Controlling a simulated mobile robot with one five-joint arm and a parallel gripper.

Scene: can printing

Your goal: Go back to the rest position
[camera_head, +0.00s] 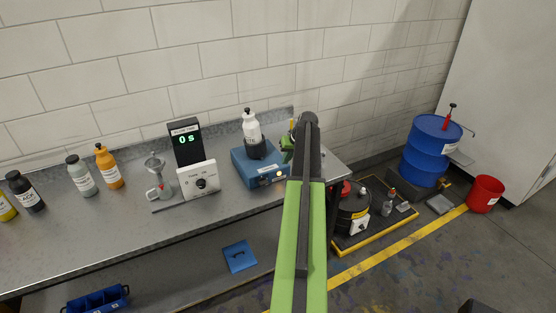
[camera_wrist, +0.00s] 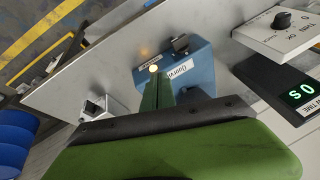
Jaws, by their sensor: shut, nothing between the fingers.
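My gripper (camera_head: 286,146) shows only as a small green part left of my arm's end in the head view; the arm hides the rest. It is near the right side of a blue machine (camera_head: 240,170), above the grey bench. In the wrist view, my green gripper fingers (camera_wrist: 158,88) are together with nothing between them. The blue machine (camera_wrist: 200,72) with a white label lies beyond the fingertips.
Several bottles, a timer (camera_head: 185,143) reading 0 s and a white switch box (camera_head: 197,180) stand on the bench (camera_head: 110,225).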

